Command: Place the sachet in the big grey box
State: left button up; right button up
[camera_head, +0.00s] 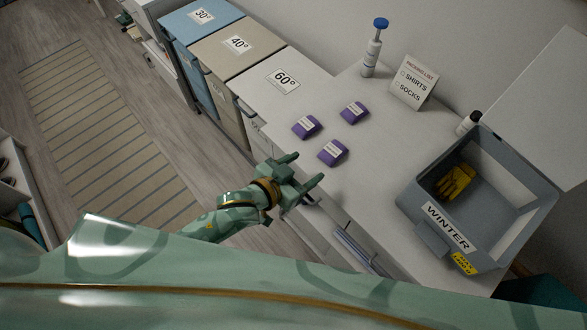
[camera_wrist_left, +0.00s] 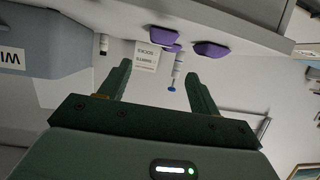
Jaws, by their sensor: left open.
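Three purple sachets with white labels lie on the white counter in the head view: a left one (camera_head: 307,127), a back one (camera_head: 354,112) and a front one (camera_head: 333,152). The big grey box (camera_head: 410,205), labelled WINTER, stands open on the right of the counter with a yellow glove (camera_head: 455,182) inside. My left gripper (camera_head: 309,169) is open and empty, at the counter's front edge, nearer me than the sachets. My right gripper is not in view.
A white bottle with a blue top (camera_head: 372,55) and a packing list card (camera_head: 413,82) stand at the back. A dark-capped bottle (camera_head: 468,123) stands beside the box. Blue, beige and white bins (camera_head: 228,52) line the left. Counter between sachets and box is clear.

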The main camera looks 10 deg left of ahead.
pick_arm(q)
jog(key=v, duration=0.3)
jog(key=shift+s, duration=0.1)
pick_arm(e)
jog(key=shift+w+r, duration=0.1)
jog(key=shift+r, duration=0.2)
pick_arm(q)
jog(key=shift+a, duration=0.1)
